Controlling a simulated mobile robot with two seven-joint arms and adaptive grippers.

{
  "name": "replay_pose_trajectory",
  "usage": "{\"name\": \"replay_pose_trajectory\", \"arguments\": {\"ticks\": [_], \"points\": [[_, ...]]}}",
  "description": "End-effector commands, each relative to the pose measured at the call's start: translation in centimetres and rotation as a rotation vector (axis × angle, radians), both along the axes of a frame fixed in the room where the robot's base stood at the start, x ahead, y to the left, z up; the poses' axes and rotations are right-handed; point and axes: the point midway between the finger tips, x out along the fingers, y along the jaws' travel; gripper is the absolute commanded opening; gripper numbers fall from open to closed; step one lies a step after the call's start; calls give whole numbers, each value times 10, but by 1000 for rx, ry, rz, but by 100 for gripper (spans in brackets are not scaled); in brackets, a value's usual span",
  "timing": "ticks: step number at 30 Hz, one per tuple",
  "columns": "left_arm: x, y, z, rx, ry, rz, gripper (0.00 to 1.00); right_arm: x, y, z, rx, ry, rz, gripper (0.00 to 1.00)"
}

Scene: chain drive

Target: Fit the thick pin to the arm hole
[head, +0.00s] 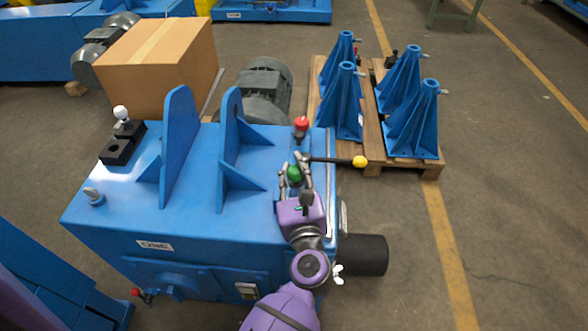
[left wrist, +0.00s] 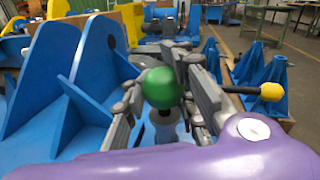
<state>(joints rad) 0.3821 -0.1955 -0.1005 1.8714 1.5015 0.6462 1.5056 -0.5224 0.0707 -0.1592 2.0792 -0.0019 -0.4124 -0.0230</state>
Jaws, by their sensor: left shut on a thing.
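My left gripper (head: 297,178) is shut on a green ball knob (head: 295,173) at the right end of the blue machine's top. In the left wrist view the green knob (left wrist: 162,88) sits between the fingers, with a pale shaft partly visible below it. The shaft's lower end is hidden, so I cannot tell whether it is in a hole. A red-knobbed pin (head: 301,125) stands just behind the gripper. A black lever with a yellow ball (head: 360,161) reaches right, close to the fingers. I cannot tell which pin is the thick one. My right gripper is not in view.
Two upright blue plates (head: 180,145) stand left of the gripper on the blue machine (head: 150,220). A black block (head: 122,143) with a white-knobbed pin lies at the far left. A cardboard box (head: 160,55) and blue stands on a pallet (head: 372,160) are behind.

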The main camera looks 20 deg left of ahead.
Motion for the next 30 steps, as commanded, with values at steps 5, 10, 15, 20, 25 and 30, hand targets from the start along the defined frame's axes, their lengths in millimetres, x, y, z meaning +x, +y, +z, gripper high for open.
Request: {"name": "replay_pose_trajectory", "arguments": {"ticks": [5,10,15,20,25,30], "points": [[0,0,-5,0,-1,0,0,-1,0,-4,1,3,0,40],[0,0,-9,0,-1,0,0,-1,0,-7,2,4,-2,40],[0,0,-13,0,-1,0,0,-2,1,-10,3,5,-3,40],[0,0,-17,0,-1,0,0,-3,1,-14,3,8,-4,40],[0,0,-21,0,-1,0,0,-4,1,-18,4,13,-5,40],[0,0,-26,0,-1,0,0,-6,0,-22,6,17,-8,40]]}}
